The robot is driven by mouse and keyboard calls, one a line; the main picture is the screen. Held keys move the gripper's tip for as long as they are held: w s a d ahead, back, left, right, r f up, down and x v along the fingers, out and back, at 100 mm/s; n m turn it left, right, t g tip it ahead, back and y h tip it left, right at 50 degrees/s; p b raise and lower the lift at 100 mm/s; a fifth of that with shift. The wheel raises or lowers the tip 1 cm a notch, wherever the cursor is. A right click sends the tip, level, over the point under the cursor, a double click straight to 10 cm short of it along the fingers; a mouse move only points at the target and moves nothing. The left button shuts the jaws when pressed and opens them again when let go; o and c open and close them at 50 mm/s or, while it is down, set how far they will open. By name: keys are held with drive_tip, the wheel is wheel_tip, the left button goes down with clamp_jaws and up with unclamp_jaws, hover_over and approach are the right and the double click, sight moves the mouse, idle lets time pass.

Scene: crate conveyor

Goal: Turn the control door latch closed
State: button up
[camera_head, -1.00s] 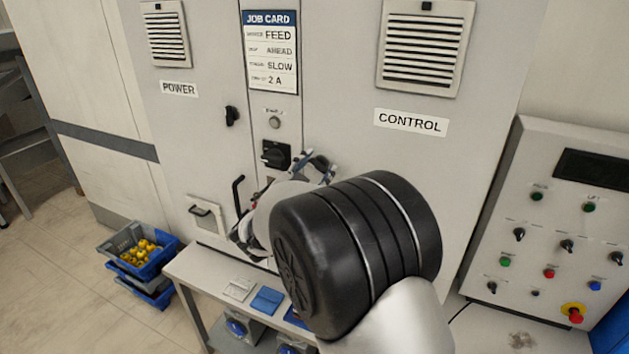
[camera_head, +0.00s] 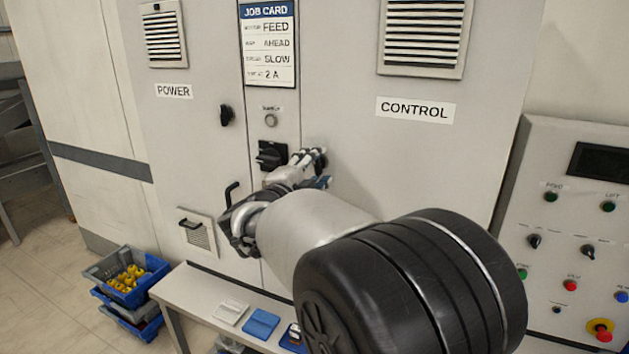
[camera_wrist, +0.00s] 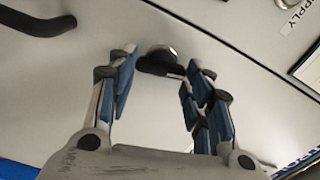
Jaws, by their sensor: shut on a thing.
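The control door latch (camera_wrist: 158,62) is a small black handle with a shiny round hub on the grey cabinet door, below the CONTROL label (camera_head: 415,109). In the wrist view it sits between the tips of my gripper (camera_wrist: 161,72), and my gripper is shut on it. The latch looks crosswise between the blue-padded fingers there. In the head view my gripper (camera_head: 314,169) reaches the door beside the black rotary switch (camera_head: 270,155). The fingers mostly hide the latch in that view, so its exact angle is hard to tell.
The power door's black latch (camera_head: 227,115) and a bent black handle (camera_head: 231,192) are to the left. Blue crates (camera_head: 135,285) stand on the floor at left. A control panel (camera_head: 545,300) stands at right.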

drive_tip(key=shift+f+m+b, duration=0.1)
drive_tip(key=shift+m+b, duration=0.8)
drive_tip(key=shift+m, duration=0.2)
drive_tip(key=o, duration=1.1)
drive_tip(key=v, duration=1.2)
